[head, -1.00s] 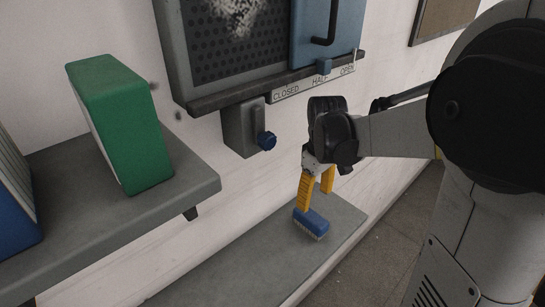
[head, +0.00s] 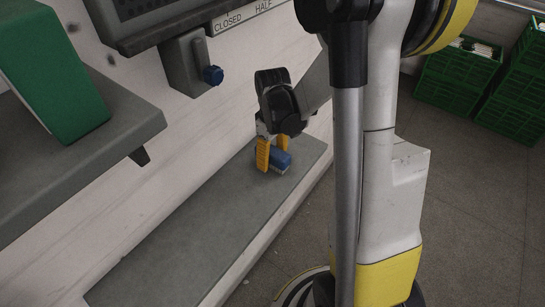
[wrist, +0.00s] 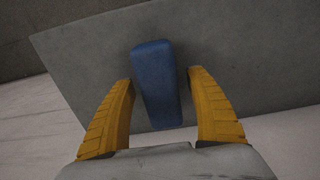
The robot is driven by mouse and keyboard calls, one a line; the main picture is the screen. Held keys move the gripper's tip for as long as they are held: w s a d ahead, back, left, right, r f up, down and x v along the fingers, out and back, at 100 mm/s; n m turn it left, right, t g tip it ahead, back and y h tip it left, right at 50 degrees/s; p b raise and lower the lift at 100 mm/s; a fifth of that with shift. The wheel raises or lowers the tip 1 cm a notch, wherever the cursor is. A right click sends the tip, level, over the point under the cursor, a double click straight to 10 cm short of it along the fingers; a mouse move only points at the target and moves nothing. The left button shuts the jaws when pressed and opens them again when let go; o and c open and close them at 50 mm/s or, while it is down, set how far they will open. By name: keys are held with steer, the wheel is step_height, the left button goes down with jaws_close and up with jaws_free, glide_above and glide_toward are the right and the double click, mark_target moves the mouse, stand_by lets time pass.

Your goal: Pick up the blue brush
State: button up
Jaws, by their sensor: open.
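The blue brush (head: 281,160) lies on the low grey shelf (head: 200,235) near its far right end, with pale bristles showing at its lower edge. My gripper (head: 272,155) is at the brush, with its yellow fingers pointing down. In the wrist view the blue brush (wrist: 157,84) lies lengthwise between the two yellow fingers of my gripper (wrist: 161,105), which are open. A gap shows on each side of the brush. Part of the brush is hidden behind a finger in the head view.
A higher grey shelf (head: 120,130) with a green block (head: 60,75) is at the left. Green crates (head: 455,80) stand on the floor at the back right.

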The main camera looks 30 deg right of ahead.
mark_target(273, 150)
steer(key=shift+c, duration=0.5)
steer(key=c, duration=1.2)
steer(key=shift+r, duration=0.1)
steer(key=shift+r, duration=0.55)
steer(key=shift+c, duration=0.3)
step_height(273, 150, up, 3)
steer(key=s+d+r+p, duration=0.1)
steer(key=s+d+r, duration=0.6)
steer(key=d, duration=0.2)
steer(key=shift+d, duration=0.15)
steer(key=shift+f, duration=0.1)
